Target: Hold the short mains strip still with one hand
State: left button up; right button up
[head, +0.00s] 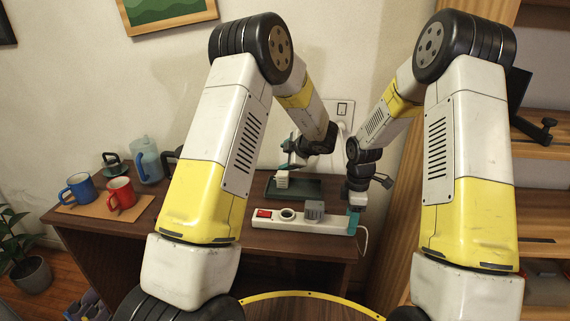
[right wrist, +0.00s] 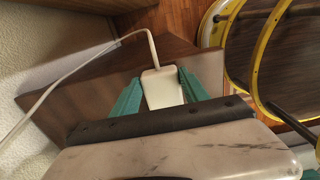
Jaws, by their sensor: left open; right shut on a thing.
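The short mains strip (head: 270,223) is white and lies on the brown desk. It has a red switch at its left end, an open round socket beside it and a grey block-shaped plug (head: 314,210) in the socket to the right. My right gripper (head: 354,218) is shut on the strip's right end. In the right wrist view its teal fingers (right wrist: 153,92) sit on both sides of the white strip end (right wrist: 162,88), where the cable leaves. My left gripper (head: 288,156) is open above the dark green tray, behind the strip.
A small white block (head: 282,179) is just below the left gripper, over the dark green tray (head: 305,189); I cannot tell whether they touch. A blue mug (head: 77,190), a red mug (head: 121,194) and a jug (head: 148,163) stand at the desk's left. The white cable (right wrist: 88,62) runs along the desk.

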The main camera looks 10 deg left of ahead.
dwell(0.3)
jog(key=o, duration=1.6)
jog(key=shift+o, duration=0.2)
notch_tip(320, 180, up, 12)
notch_tip(320, 180, up, 10)
